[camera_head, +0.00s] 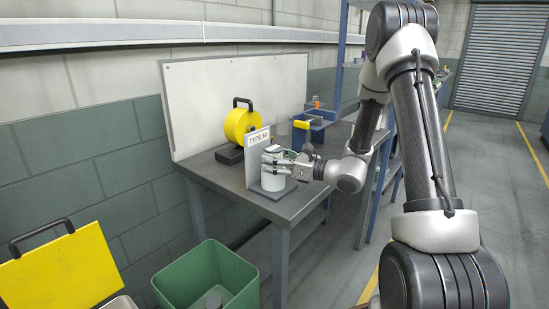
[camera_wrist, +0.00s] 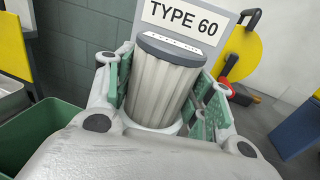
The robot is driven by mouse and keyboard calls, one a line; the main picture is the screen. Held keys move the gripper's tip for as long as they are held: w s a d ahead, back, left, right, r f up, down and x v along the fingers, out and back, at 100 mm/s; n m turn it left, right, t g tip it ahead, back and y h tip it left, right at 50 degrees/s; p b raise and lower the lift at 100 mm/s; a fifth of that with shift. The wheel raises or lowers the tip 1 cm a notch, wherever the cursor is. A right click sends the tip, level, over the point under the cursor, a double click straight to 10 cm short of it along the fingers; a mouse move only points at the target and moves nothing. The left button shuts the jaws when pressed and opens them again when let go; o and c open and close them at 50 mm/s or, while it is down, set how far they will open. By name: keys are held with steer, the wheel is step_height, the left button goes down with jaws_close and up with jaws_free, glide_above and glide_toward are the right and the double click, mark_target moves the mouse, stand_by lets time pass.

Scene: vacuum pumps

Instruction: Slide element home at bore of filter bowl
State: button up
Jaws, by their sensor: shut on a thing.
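The element (camera_wrist: 162,88) is a pale pleated cylinder with a dark grey end cap, upright in the wrist view. My gripper (camera_wrist: 168,95) has its green-padded fingers on either side of it and is shut on it. The filter bowl (camera_wrist: 172,127) shows as a white rim around the element's lower end; how deep the element sits is hidden by my gripper. In the head view the white bowl (camera_head: 273,181) stands on a dark base plate near the table's front corner, with my gripper (camera_head: 277,160) at its top.
A grey "TYPE 60" sign (camera_head: 259,140) stands right behind the bowl. A yellow round reel (camera_head: 241,125) and blue bins (camera_head: 316,127) stand further back on the table (camera_head: 220,165). A green bin (camera_head: 215,268) is on the floor, with a yellow-lidded case (camera_head: 58,272) to its left.

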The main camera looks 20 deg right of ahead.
steer(key=o, duration=1.1)
steer(key=shift+o, duration=0.2)
steer(key=v, duration=1.2)
